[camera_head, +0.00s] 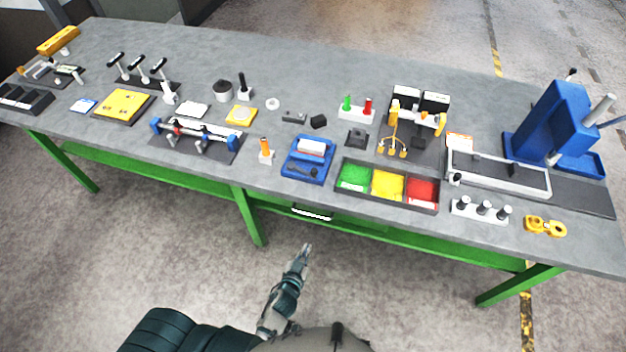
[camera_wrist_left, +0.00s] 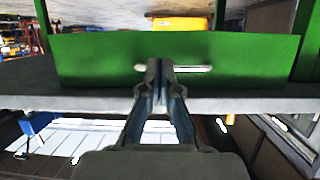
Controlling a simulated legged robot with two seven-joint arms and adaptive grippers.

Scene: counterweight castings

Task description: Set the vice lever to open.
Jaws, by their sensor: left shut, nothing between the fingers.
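A fixture with blue end blocks, pale rods and a small red part stands on a dark plate left of the table's middle. It may be the vice (camera_head: 196,138), but I cannot be sure. No lever on it can be clearly told, and its setting cannot be read. My left gripper (camera_head: 306,247) is in front of the table, below the top's front edge and well away from that fixture. In the left wrist view my left gripper (camera_wrist_left: 160,63) is shut and empty, its tips before a green drawer front (camera_wrist_left: 90,62) with a pale handle (camera_wrist_left: 188,69). My right gripper is not in view.
The long grey table (camera_head: 300,95) has green legs and carries many items. Three black-handled levers (camera_head: 138,70) stand at the back left. A blue tray (camera_head: 308,158), a bin with green, yellow and red compartments (camera_head: 387,204) and a blue machine (camera_head: 550,125) stand farther right.

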